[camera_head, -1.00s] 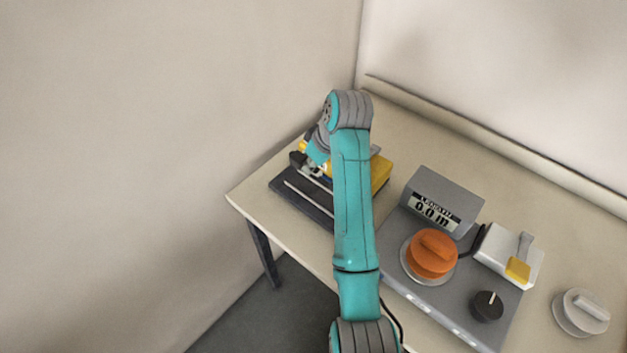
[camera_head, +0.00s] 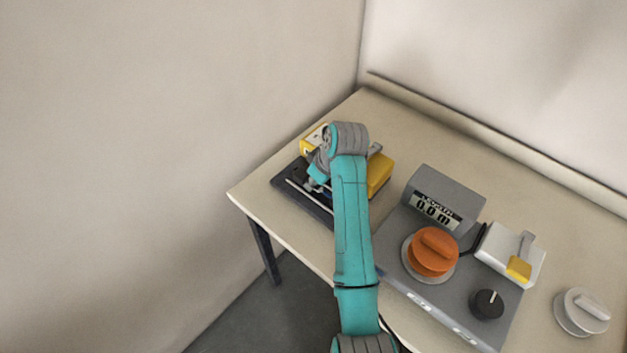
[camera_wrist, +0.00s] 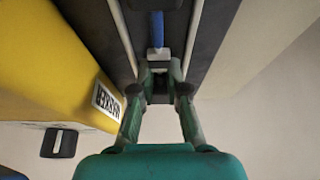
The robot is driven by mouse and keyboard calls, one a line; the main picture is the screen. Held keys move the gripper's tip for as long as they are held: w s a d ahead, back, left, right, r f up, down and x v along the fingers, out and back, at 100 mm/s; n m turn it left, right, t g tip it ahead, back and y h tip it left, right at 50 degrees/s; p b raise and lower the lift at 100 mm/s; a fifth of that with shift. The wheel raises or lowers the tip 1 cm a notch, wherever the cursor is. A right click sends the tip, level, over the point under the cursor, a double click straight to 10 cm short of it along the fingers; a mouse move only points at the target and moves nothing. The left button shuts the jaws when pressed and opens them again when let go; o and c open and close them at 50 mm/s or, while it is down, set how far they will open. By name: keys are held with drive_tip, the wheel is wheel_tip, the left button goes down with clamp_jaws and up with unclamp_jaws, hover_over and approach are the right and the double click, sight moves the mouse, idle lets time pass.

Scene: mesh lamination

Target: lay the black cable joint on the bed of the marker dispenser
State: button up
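The marker dispenser shows in the head view as a yellow body (camera_head: 378,174) with a dark bed (camera_head: 290,193) in front, crossed by a pale rod. In the wrist view its yellow side (camera_wrist: 45,60) with a label is at left. My gripper (camera_wrist: 160,72) is low over the bed, its fingertips close together. A blue cable (camera_wrist: 158,30) with a pale end piece runs up from the fingertips along the bed. A black block (camera_wrist: 155,4), perhaps the cable joint, sits at its top. Whether the fingers grip anything is unclear. In the head view my arm hides most of this spot.
Right of the dispenser stands a grey length-measuring unit with a display (camera_head: 436,210), an orange knob (camera_head: 432,252) and a black dial (camera_head: 487,304). A white block with a yellow part (camera_head: 519,269) and a loose grey disc (camera_head: 582,311) are further right. The table's left corner is bare.

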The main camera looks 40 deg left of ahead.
sight(325, 191)
idle(0.3)
drive_tip(key=v, duration=1.2)
drive_tip(key=shift+r, duration=0.1)
